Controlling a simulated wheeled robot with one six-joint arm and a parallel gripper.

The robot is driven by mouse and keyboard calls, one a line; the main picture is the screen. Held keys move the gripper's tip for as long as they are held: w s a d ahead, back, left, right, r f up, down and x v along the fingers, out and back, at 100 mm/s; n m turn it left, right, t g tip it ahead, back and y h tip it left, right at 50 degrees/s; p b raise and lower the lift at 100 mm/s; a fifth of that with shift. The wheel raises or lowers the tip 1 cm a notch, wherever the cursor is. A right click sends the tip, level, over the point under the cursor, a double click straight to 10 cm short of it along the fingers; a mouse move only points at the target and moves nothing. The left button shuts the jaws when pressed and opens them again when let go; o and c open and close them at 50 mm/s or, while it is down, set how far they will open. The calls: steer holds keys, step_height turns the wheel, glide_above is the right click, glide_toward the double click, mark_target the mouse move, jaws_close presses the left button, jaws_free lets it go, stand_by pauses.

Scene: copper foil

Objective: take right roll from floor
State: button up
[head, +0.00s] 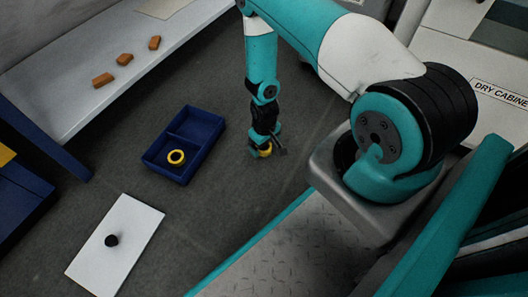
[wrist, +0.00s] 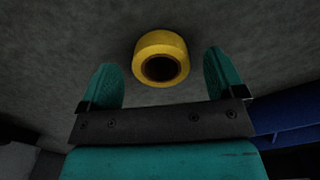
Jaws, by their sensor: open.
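A yellow roll (wrist: 160,46) with a dark hollow middle lies on the grey floor, ahead of and between the fingers of my gripper (wrist: 161,83) in the wrist view. The fingers are apart with nothing held between them. In the head view my gripper (head: 267,148) points down at the floor, and the same roll (head: 265,153) shows partly hidden beneath it. Another yellow roll (head: 176,157) lies in the front compartment of a blue two-compartment box (head: 163,175), left of my gripper.
A white panel with a black knob (head: 138,228) lies on the floor at front left. A pale bench (head: 90,45) holds orange-brown blocks (head: 103,80). A dry cabinet (head: 480,75) stands at right. Floor between the box and my gripper is clear.

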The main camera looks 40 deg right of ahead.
steer(key=shift+f, duration=0.85)
steer(key=shift+r, duration=0.1)
steer(key=shift+c, duration=0.3)
steer(key=c, duration=1)
steer(key=shift+o, duration=0.2)
